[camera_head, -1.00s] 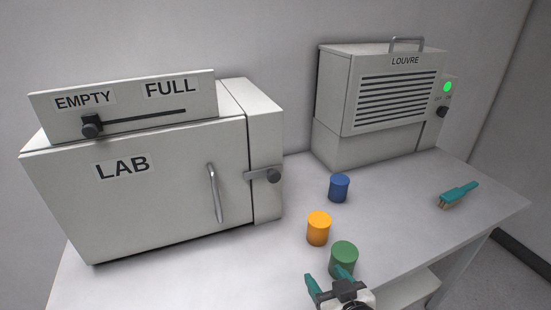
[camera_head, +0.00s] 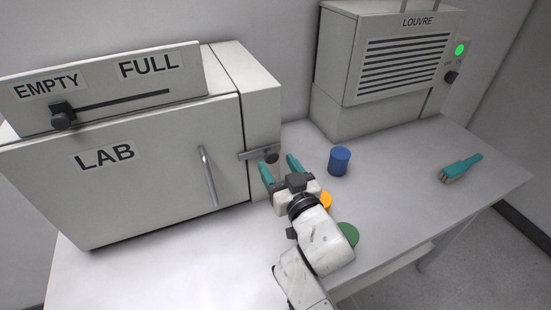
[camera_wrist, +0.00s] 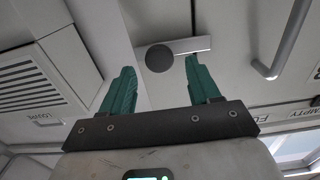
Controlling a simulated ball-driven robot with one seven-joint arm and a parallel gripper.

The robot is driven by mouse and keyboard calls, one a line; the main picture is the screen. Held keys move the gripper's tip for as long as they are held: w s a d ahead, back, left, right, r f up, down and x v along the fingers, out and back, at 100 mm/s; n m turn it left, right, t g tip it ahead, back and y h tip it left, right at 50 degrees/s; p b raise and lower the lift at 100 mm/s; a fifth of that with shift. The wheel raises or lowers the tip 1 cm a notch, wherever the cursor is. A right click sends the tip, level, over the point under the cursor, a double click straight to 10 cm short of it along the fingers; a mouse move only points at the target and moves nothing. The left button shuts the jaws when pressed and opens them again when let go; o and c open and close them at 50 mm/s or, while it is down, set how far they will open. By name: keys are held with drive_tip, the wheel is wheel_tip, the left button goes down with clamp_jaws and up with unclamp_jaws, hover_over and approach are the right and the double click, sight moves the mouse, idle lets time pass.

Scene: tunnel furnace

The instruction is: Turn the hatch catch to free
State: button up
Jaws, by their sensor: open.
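The hatch catch (camera_head: 258,155) is a grey bar with a dark round knob (camera_head: 271,156). It lies roughly level across the seam between the LAB door (camera_head: 130,185) and the side panel of the white furnace box. My gripper (camera_head: 279,162) is open, with teal fingers pointing at the catch. In the wrist view the knob (camera_wrist: 159,58) shows between the two open fingertips (camera_wrist: 160,66), a little beyond them, and the bar (camera_wrist: 190,45) runs to the right. The fingers look empty. I cannot tell the exact gap to the knob.
A vertical door handle (camera_head: 208,177) is left of the catch. An orange cylinder (camera_head: 325,200) and a green one (camera_head: 348,233) are partly hidden by my arm. A blue cylinder (camera_head: 339,161) and a teal brush (camera_head: 461,168) stand clear on the table. The LOUVRE box (camera_head: 395,75) is behind.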

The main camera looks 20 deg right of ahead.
drive_tip(key=shift+w, duration=1.05)
drive_tip(key=shift+c, duration=0.3)
clamp_jaws()
